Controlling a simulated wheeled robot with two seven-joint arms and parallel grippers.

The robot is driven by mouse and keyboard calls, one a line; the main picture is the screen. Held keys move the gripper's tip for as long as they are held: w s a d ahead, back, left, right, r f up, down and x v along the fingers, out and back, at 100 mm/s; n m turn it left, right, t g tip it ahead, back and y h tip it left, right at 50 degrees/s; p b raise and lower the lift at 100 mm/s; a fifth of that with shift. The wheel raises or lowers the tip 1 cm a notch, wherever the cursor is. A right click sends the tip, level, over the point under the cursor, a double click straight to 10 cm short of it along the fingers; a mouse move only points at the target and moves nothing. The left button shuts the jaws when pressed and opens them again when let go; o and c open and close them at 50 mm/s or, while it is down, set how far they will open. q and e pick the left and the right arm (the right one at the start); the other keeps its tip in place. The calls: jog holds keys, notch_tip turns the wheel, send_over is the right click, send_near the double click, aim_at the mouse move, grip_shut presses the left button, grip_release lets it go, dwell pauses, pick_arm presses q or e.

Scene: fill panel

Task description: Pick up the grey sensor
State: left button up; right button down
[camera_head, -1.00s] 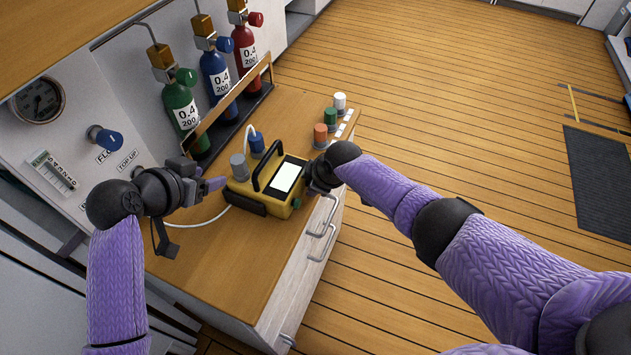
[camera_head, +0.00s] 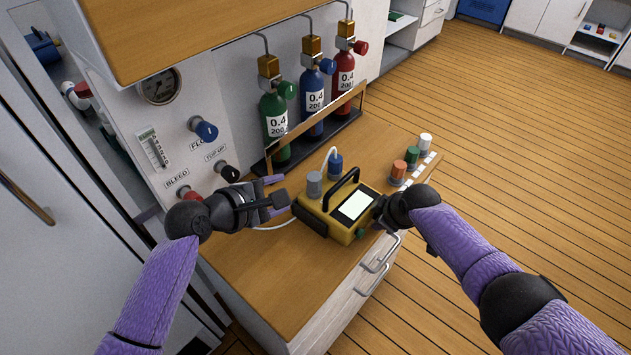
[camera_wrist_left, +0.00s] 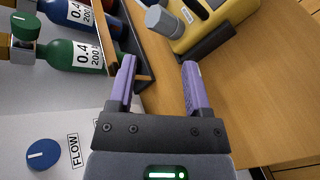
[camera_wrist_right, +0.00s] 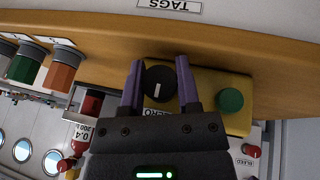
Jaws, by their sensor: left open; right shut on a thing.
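The grey sensor (camera_head: 314,184) is a short upright grey cylinder at the left end of the yellow device (camera_head: 339,227), beside a blue-capped cylinder (camera_head: 336,164). In the left wrist view the sensor (camera_wrist_left: 165,19) is beyond the fingertips, near the top. My left gripper (camera_head: 277,188) is open and empty, just left of the sensor and apart from it. Its fingers (camera_wrist_left: 158,75) show bare wood and the rack edge between them. My right gripper (camera_wrist_right: 158,72) is shut on the black knob (camera_wrist_right: 158,88) on the yellow device's side, left of a green button (camera_wrist_right: 230,100).
Green (camera_head: 274,116), blue (camera_head: 312,98) and red (camera_head: 344,72) bottles stand behind a wooden rail. Orange (camera_head: 398,170), green (camera_head: 412,156) and white (camera_head: 425,143) capped pieces stand at the right. A white hose runs by the device. The front counter (camera_head: 285,290) is clear.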

aim_at(309, 183)
pick_arm(q)
jog(key=w+d+f+n, duration=0.1)
jog(key=w+d+n, duration=0.1)
jog(key=n, duration=0.1)
jog(key=w+d+f+n, duration=0.2)
jog(key=w+n, duration=0.1)
jog(key=n, duration=0.1)
jog(key=w+d+f+n+t, duration=0.1)
jog(key=w+d+f+n, duration=0.1)
jog(key=w+n, duration=0.1)
jog(key=shift+d+n, duration=0.1)
jog(key=shift+n, duration=0.6)
grip_shut()
